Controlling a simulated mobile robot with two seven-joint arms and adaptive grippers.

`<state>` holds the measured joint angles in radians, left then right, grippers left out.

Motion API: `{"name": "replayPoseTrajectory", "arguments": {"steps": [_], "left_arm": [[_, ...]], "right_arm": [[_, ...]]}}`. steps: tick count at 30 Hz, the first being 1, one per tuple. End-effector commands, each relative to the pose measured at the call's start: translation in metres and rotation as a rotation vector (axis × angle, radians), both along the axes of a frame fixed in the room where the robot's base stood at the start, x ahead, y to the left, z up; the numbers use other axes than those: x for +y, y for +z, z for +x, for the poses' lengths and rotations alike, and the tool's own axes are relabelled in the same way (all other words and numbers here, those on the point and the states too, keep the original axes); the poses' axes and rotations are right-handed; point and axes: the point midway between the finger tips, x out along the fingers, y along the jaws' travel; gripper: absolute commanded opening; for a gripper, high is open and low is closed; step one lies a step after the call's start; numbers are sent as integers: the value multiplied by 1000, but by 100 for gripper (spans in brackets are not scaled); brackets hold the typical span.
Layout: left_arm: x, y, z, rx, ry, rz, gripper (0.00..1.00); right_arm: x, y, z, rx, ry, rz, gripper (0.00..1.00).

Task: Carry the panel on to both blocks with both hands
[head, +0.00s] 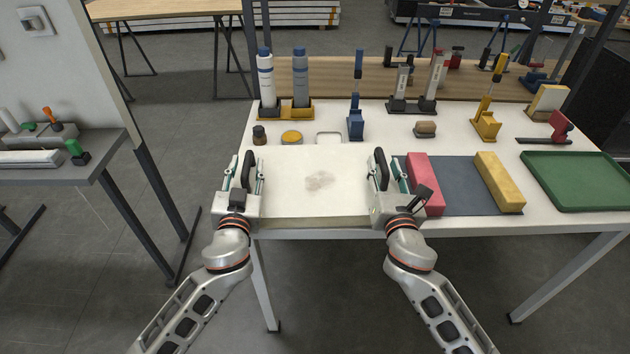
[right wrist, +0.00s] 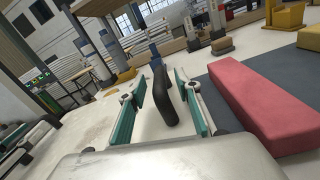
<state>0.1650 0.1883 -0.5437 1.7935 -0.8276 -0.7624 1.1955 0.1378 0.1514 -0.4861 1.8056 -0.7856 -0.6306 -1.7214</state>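The pale panel (head: 318,205) lies flat on the white table, left of the blocks, with a grey smudge in its middle. It has a black handle at its left end (head: 248,168) and another at its right end (head: 380,166). My left gripper (head: 246,178) is open around the left handle. My right gripper (head: 386,176) is open around the right handle; the right wrist view shows this handle (right wrist: 164,96) between teal fingers, with gaps on both sides. The red block (head: 425,184) and yellow block (head: 499,182) lie apart at either side of a dark mat (head: 459,188).
A green tray (head: 580,180) lies right of the yellow block. The red block is close beside my right gripper.

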Motion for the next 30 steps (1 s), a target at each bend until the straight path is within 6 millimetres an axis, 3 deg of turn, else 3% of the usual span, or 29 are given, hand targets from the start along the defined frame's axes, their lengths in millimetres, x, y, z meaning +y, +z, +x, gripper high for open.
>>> {"name": "replayPoseTrajectory", "arguments": {"steps": [12, 16, 30], "left_arm": [[0, 0, 7, 0, 0, 0, 33], [0, 0, 7, 0, 0, 0, 0], [0, 5, 7, -7, -1, -2, 0]], "right_arm": [[0, 0, 7, 1, 1, 1, 33], [0, 0, 7, 1, 0, 1, 0], [1, 5, 8, -5, 0, 3, 0]]}}
